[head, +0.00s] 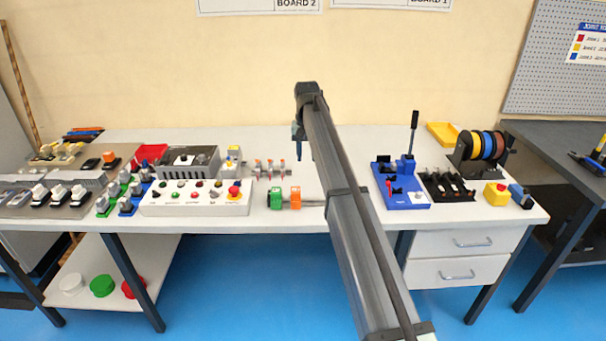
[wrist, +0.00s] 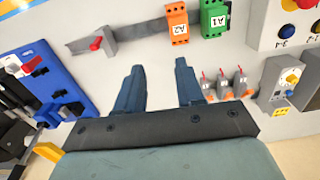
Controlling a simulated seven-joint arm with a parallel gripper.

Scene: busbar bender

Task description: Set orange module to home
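The orange module (head: 295,198), labelled A2, sits on a grey rail beside the green module (head: 275,198). In the wrist view the orange module (wrist: 177,24) is at the top, and the green module (wrist: 214,18), labelled A1, is just right of it with a small gap. The bare rail (wrist: 133,31) runs left from the orange module to a grey end piece with a red part (wrist: 97,43). My gripper (wrist: 158,66) is open and empty, its two fingers apart over the white table, clear of both modules. In the head view my gripper (head: 298,143) hangs above the table.
A control box (head: 195,198) with buttons stands left of the modules. Small red-tipped parts (wrist: 222,84) stand right of my fingers in the wrist view. A blue bending fixture (head: 402,185) with an upright lever is at the right. Table around the rail is mostly clear.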

